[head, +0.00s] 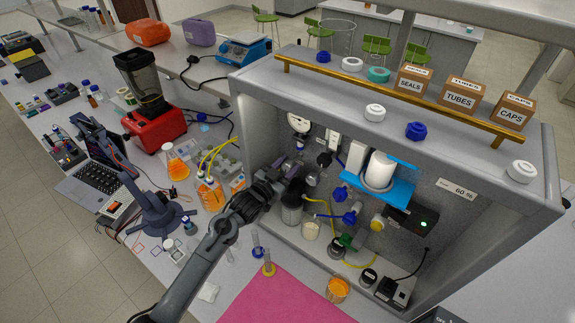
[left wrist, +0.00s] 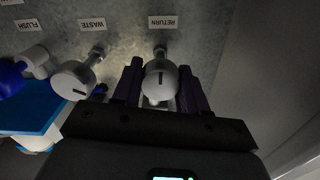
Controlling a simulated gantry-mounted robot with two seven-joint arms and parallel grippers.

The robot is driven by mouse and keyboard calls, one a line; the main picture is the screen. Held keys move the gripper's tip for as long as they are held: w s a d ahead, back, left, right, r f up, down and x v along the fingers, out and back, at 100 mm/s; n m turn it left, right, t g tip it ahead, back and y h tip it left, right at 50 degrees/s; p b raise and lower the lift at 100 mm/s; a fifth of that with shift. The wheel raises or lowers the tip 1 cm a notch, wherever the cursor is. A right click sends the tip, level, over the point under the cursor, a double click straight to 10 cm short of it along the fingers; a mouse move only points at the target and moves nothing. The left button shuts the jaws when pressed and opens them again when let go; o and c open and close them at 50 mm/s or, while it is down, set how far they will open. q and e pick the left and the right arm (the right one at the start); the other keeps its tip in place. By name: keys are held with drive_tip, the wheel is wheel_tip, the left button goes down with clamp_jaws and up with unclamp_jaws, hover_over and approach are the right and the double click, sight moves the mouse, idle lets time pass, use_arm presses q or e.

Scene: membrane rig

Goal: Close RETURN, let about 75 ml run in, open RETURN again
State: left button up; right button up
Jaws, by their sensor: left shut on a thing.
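The RETURN valve's round silver knob (left wrist: 160,78) sits under its label (left wrist: 163,22) in the left wrist view, with its dark mark upright in the picture. My left gripper (left wrist: 162,90) is shut on this knob, one finger on each side. In the head view my left gripper (head: 288,172) reaches into the left part of the rig (head: 262,112) and hides the knob. The WASTE knob (left wrist: 73,80) stands beside it, its dark mark lying sideways. My right gripper is not in view. I cannot read any liquid level from these frames.
The FLUSH label (left wrist: 20,28) and a blue part (left wrist: 12,80) lie further left of WASTE. A pink mat (head: 285,300) lies in front.

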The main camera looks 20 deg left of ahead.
use_arm(q)
drive_tip(key=shift+r+n, duration=0.15)
drive_tip(key=shift+n, duration=0.15)
drive_tip(key=o, duration=1.1)
drive_tip(key=shift+c, duration=0.2)
drive_tip(key=shift+s, duration=0.1)
drive_tip(key=shift+s+a+f, duration=0.1)
drive_tip(key=shift+s+f, duration=0.1)
drive_tip(key=shift+s, duration=0.05)
drive_tip(key=b+v, duration=0.2)
drive_tip(key=v, duration=0.8)
drive_tip(key=shift+r, duration=0.1)
